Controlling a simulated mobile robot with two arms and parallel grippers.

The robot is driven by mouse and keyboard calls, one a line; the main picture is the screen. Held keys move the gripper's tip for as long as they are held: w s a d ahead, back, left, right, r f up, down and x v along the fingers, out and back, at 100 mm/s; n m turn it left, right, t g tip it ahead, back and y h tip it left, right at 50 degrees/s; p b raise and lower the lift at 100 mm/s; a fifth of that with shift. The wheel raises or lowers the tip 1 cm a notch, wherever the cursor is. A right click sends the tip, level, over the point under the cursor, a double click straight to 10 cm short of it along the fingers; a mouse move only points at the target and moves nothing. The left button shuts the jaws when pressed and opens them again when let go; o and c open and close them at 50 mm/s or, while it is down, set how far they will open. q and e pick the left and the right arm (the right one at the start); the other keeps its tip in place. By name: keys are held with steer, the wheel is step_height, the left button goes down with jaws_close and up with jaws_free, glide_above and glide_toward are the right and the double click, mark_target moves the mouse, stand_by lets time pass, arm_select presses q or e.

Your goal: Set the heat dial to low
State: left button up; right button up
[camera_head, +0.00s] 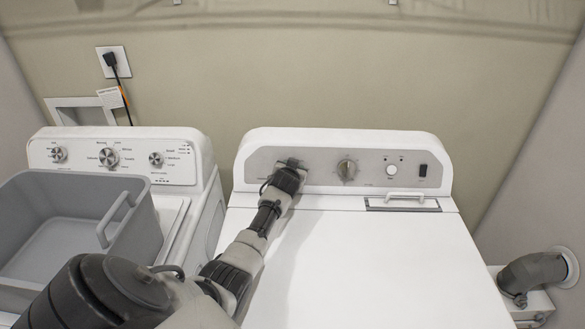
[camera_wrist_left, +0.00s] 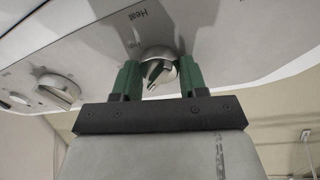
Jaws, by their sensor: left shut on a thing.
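The heat dial (camera_wrist_left: 158,70) is a silver knob on the dryer's control panel, with the word "Heat" printed beside it in the left wrist view. My left gripper (camera_wrist_left: 158,78) has its two green-padded fingers on either side of the dial and is shut on it. The dial's pointer ridge shows between the fingers; the exact setting it points to cannot be read. In the head view my left gripper (camera_head: 289,166) reaches the left part of the dryer panel (camera_head: 318,162) and hides the heat dial. My right gripper is not in view.
A second dial (camera_head: 347,169), a round white button (camera_head: 391,170) and a dark switch (camera_head: 423,170) sit further right on the panel. The dryer top (camera_head: 380,255) is clear. A grey basket (camera_head: 150,235) stands on the washer (camera_head: 185,195) at left.

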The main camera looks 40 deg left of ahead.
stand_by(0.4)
arm_select(q)
steer(key=o, duration=0.9)
steer(key=b+v, duration=0.1)
steer(key=v, duration=1)
steer(key=shift+f, duration=0.1)
